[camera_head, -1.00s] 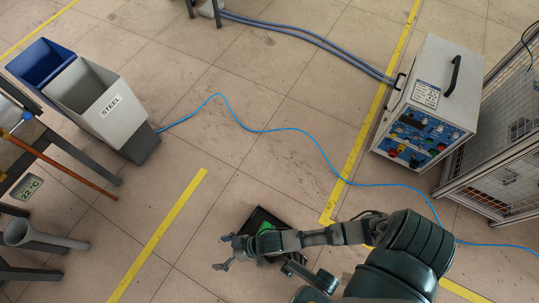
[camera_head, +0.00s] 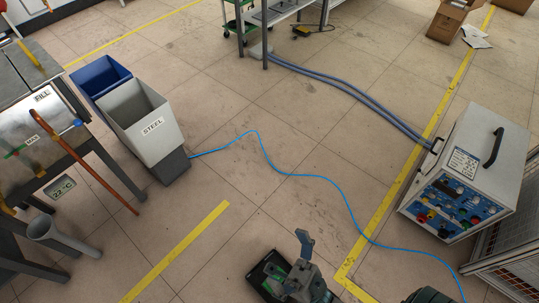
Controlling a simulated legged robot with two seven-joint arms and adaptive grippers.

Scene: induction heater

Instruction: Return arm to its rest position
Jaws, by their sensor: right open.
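My right gripper (camera_head: 289,263) is at the bottom middle of the head view, above the floor. It is open and empty, with one grey finger standing up. The rest of my right arm is mostly cut off by the lower edge. My left arm and gripper are not in view.
A dark piece with green (camera_head: 262,272) shows beside the gripper. The heater box (camera_head: 468,178) stands right, with blue hoses (camera_head: 350,88) and a blue cable (camera_head: 330,182). A steel bin (camera_head: 143,118), blue bin (camera_head: 100,76) and workbench (camera_head: 60,140) are left.

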